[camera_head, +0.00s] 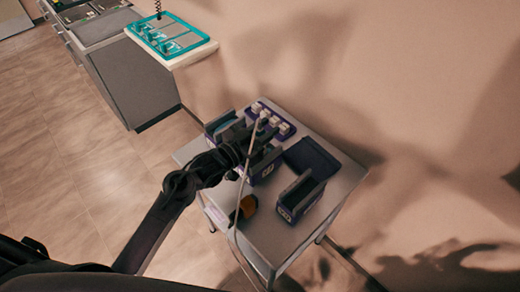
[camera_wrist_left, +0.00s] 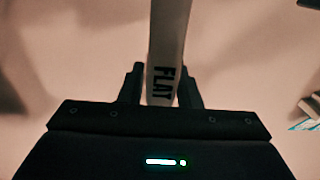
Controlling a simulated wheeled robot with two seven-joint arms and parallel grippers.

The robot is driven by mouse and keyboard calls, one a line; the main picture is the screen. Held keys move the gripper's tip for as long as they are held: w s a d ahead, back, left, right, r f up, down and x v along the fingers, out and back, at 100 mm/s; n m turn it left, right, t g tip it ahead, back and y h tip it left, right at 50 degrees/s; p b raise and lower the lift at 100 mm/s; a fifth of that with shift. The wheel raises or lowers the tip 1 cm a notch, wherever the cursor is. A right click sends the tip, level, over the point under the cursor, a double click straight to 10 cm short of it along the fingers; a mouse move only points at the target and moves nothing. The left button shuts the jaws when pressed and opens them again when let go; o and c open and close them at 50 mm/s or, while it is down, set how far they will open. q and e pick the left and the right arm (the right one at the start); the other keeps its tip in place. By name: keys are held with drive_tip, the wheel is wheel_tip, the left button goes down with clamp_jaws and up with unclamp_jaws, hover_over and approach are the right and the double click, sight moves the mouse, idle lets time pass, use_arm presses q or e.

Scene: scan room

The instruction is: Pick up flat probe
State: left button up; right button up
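The flat probe is a pale, long body with "FLAT" in dark letters, seen in the left wrist view (camera_wrist_left: 165,60). It stands between the two dark fingers of my left gripper (camera_wrist_left: 163,90), which appear closed against its sides. In the head view my left gripper (camera_head: 254,146) is over the grey cart, among the holders. A pale cable runs down past the gripper in the head view. My right gripper is not in view.
The grey cart (camera_head: 262,235) carries dark holders, one at the right (camera_head: 301,196), a purple rack of white pieces (camera_head: 272,119), a dark blue tray (camera_head: 312,158) and an orange-black item (camera_head: 245,207). A counter with a teal-edged tray (camera_head: 172,37) stands behind left. The wall is close on the right.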

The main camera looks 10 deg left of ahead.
use_arm(q)
drive_tip(key=c, duration=0.5)
clamp_jaws()
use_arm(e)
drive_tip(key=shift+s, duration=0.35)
use_arm(q)
drive_tip(key=shift+r, duration=0.1)
